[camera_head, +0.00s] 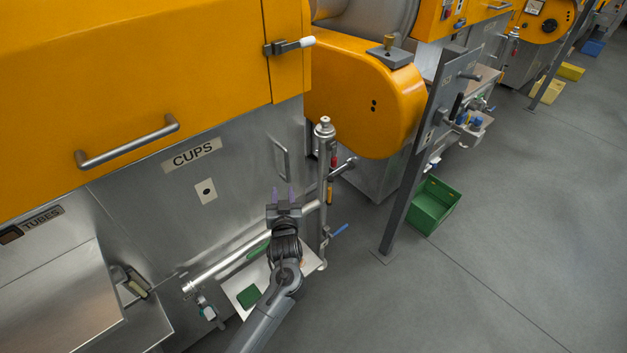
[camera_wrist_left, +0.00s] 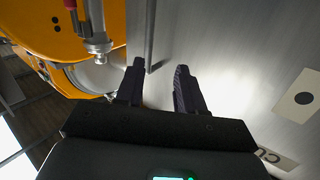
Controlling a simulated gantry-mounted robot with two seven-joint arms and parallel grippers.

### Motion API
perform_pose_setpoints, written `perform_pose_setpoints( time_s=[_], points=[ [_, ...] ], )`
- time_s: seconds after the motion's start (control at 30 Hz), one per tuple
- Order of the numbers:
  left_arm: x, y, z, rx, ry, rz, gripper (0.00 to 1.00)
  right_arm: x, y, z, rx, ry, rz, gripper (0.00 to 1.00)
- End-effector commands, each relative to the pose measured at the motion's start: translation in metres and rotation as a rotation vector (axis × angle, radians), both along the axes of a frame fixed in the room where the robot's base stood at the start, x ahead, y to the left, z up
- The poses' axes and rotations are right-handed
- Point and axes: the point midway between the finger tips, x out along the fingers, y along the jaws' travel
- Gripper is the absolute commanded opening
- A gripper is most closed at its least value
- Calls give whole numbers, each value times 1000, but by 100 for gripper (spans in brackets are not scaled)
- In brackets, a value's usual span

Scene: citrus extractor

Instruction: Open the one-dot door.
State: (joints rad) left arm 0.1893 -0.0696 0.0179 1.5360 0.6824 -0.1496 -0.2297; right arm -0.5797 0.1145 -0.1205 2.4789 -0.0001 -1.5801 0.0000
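The one-dot door is the steel panel (camera_head: 235,222) under the orange housing, with a pale plate bearing one dark dot (camera_head: 206,190) below the CUPS label. The dot plate also shows at the right of the left wrist view (camera_wrist_left: 298,99). A slim upright metal handle (camera_head: 281,158) is at the panel's right side. My left gripper (camera_head: 283,191) is just below the handle, fingers pointing towards it. In the left wrist view its two fingers (camera_wrist_left: 159,68) are apart with nothing held between them. Contact with the handle cannot be told. My right gripper is out of view.
An upright pipe (camera_head: 324,190) with a blue lever stands right of the door. An orange two-dot cover (camera_head: 372,100), a grey post (camera_head: 420,150) and a green bin (camera_head: 434,204) are further right. A horizontal handle (camera_head: 128,143) is on the orange housing. Open floor lies right.

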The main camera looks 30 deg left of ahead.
Motion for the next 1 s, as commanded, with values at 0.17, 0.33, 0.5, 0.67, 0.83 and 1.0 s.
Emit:
perform_pose_setpoints(
  time_s=[0.17,0.33,0.5,0.67,0.83,1.0],
  points=[
    [23,-3,5,-12,-76,0,38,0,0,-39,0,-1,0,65],
    [32,-2,14,-13,-104,-1,38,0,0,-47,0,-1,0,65],
    [45,7,17,-12,-108,-1,38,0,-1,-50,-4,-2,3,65],
    [64,22,16,-12,-108,0,38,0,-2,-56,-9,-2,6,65],
    [86,40,15,-11,-106,-1,38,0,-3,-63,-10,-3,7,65],
    [103,53,16,-12,-107,-1,38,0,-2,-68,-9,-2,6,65]
  ],
)
